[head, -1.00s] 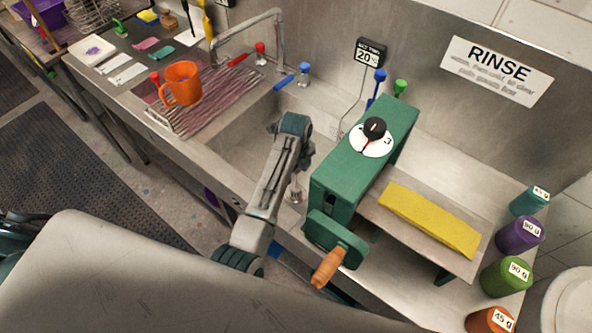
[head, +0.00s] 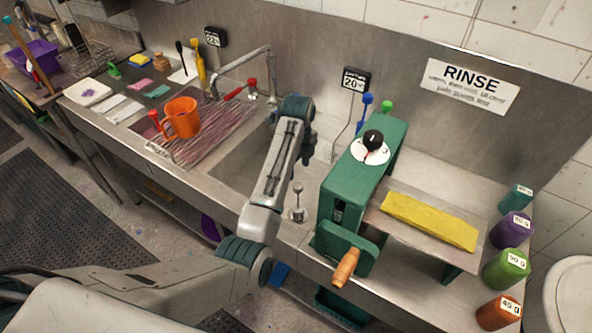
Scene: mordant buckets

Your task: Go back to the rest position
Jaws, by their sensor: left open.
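My left arm comes in from the lower left and bends up over the sink edge. My left gripper (head: 307,148) is at its far end, beside the green machine and over the sink area. It is open and holds nothing that I can see; the fingers are mostly hidden behind the wrist. My right gripper is out of view.
The green crank machine (head: 350,185) with a dial stands right of my arm, a yellow cloth (head: 430,221) on its tray. An orange mug (head: 181,118) stands on the ribbed drainboard at left. Several labelled jars, including a purple one (head: 511,230), line the right edge. A faucet (head: 240,62) rises behind the sink.

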